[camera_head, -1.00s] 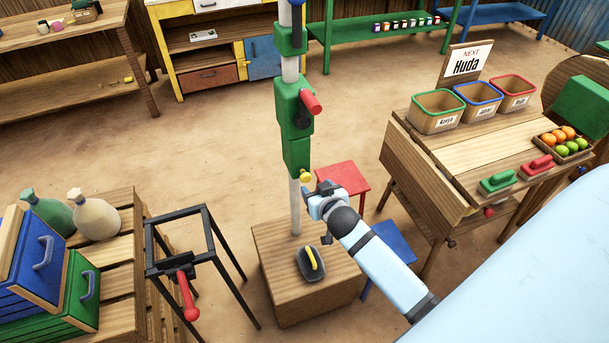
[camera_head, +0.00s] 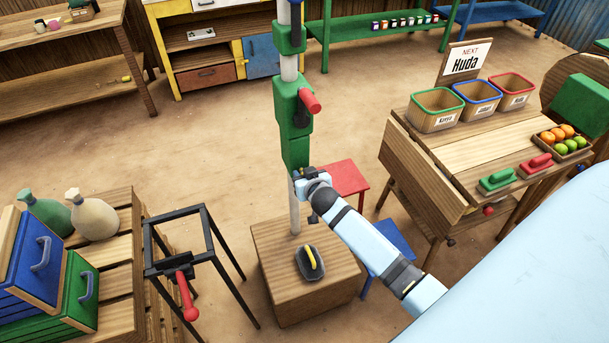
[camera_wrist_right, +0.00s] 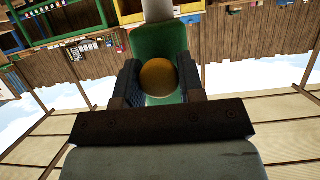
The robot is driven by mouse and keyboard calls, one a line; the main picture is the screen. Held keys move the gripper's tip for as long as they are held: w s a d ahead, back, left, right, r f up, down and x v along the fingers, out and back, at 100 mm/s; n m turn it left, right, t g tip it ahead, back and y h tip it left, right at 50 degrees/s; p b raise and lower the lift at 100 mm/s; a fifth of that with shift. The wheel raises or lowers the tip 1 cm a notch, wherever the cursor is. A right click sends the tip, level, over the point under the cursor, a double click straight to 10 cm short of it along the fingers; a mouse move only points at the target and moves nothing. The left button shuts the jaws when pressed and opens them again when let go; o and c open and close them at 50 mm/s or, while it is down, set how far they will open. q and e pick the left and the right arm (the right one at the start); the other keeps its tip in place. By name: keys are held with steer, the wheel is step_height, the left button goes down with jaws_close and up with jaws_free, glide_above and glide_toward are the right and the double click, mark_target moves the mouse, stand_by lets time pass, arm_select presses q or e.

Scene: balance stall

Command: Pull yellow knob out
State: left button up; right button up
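The yellow knob (camera_wrist_right: 158,77) sits between the two fingers of my right gripper (camera_wrist_right: 160,85) in the right wrist view, filling the gap, with a finger against each side. In the head view my right gripper (camera_head: 304,176) is at the lower end of the green sliding block (camera_head: 297,150) on the upright pole, and it hides the knob there. The green block also shows behind the knob in the right wrist view (camera_wrist_right: 158,38). My left gripper is not in view.
A red lever (camera_head: 311,102) sticks out from the block above my gripper. A red stool (camera_head: 345,176) and a blue stool (camera_head: 395,238) stand close behind my right arm.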

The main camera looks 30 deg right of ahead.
jaws_close()
steer(key=s, duration=0.1)
steer(key=s+a+p, duration=0.1)
steer(key=s, duration=0.1)
steer(key=shift+s+f, duration=0.1)
steer(key=o, duration=0.6)
jaws_free()
steer(key=shift+s, duration=0.1)
steer(key=shift+c, duration=0.2)
